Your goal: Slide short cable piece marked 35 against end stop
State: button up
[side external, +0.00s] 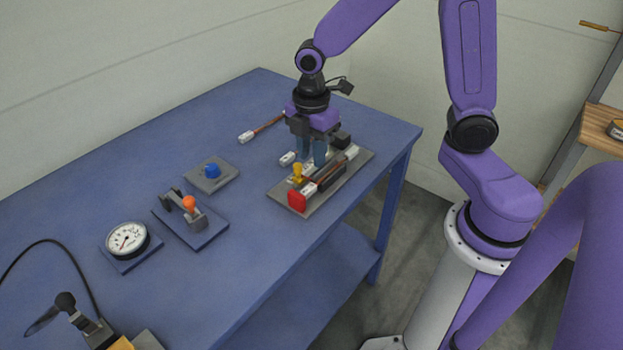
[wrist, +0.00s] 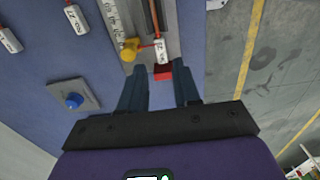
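A brown cable piece with a white tag (side external: 309,189) lies along a fixture plate (side external: 356,165). Its tagged end (wrist: 162,52) is close to the red end stop (side external: 297,201); I cannot tell whether they touch. The end stop also shows in the wrist view (wrist: 163,73). My gripper (side external: 312,158) is over the fixture in the side view. In the wrist view its fingers (wrist: 160,92) are apart with nothing seen held between them. Two other white tags, (wrist: 76,18) and (wrist: 9,40), lie left of the fixture. The tag numbers are too small to read surely.
The fixture carries a yellow knob (side external: 297,170) and a scale strip (wrist: 112,15). A blue button (side external: 212,171), an orange-knobbed lever device (side external: 189,203) and a dial gauge (side external: 127,238) stand to the left. Bare blue table (side external: 200,130) lies behind them.

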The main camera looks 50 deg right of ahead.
aim_at(311, 186)
notch_tip(311, 186, down, 9)
jog(key=shift+r, duration=0.2)
dwell(0.4)
grip_shut()
